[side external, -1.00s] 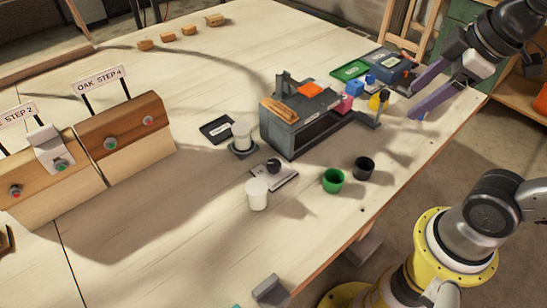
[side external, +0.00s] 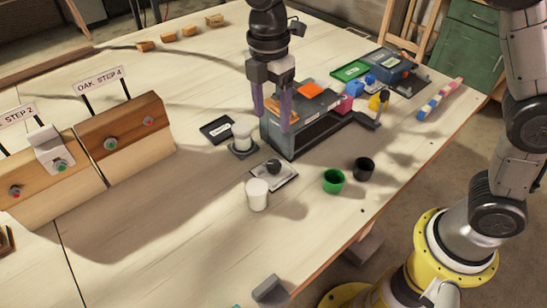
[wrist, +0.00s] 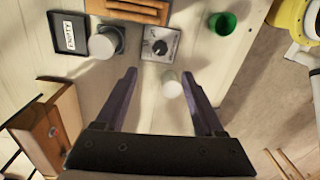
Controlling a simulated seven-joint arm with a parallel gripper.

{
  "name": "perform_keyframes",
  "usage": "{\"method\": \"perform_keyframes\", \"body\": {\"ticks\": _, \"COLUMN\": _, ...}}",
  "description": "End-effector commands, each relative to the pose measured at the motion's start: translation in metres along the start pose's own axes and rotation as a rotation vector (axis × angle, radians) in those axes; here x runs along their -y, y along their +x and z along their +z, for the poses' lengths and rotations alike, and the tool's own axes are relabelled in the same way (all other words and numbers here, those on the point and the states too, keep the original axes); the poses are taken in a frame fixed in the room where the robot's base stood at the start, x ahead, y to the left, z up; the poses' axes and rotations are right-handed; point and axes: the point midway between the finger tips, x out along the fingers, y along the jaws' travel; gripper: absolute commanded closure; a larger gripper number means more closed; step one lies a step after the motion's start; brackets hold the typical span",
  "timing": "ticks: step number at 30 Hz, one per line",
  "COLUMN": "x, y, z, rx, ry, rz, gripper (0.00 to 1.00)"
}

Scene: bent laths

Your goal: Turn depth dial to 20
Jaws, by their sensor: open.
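The depth dial (side external: 273,167) is a black knob on a pale square plate on the table, in front of the grey machine. It also shows near the top middle of the wrist view (wrist: 160,46), with marks on its plate. My gripper (side external: 272,122) is open and empty, its two purple fingers pointing down. In the side view it hangs above the table, its fingers overlapping the left end of the machine. In the wrist view the dial lies beyond the fingertips, between their lines. I cannot read the dial's setting.
A white cylinder (side external: 257,195) stands close beside the dial plate. Another white piece on a dark base (side external: 242,140) and a black tray (side external: 216,130) lie left of the grey machine (side external: 310,125). Green (side external: 333,181) and black cups (side external: 364,168) stand to the right.

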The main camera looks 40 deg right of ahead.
Motion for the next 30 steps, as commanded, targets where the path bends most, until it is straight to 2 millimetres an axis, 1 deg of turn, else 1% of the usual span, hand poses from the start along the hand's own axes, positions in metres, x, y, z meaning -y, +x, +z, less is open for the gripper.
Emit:
{"method": "perform_keyframes", "body": {"ticks": 5, "x": 0.002, "y": 0.025, "z": 0.001, "rx": 0.001, "ry": 0.002, "rz": -0.004, "gripper": 0.29}}
{"method": "perform_keyframes", "body": {"ticks": 15, "x": 0.001, "y": 0.092, "z": 0.001, "rx": 0.001, "ry": 0.003, "rz": -0.003, "gripper": 0.29}}
{"method": "perform_keyframes", "body": {"ticks": 18, "x": 0.001, "y": 0.107, "z": 0.001, "rx": 0.000, "ry": 0.003, "rz": -0.002, "gripper": 0.29}}
{"method": "perform_keyframes", "body": {"ticks": 21, "x": 0.001, "y": 0.119, "z": 0.001, "rx": 0.000, "ry": 0.003, "rz": -0.001, "gripper": 0.29}}
{"method": "perform_keyframes", "body": {"ticks": 24, "x": 0.001, "y": 0.127, "z": 0.001, "rx": 0.000, "ry": 0.003, "rz": 0.000, "gripper": 0.29}}
{"method": "perform_keyframes", "body": {"ticks": 30, "x": 0.000, "y": 0.132, "z": 0.001, "rx": -0.001, "ry": 0.003, "rz": 0.002, "gripper": 0.29}}
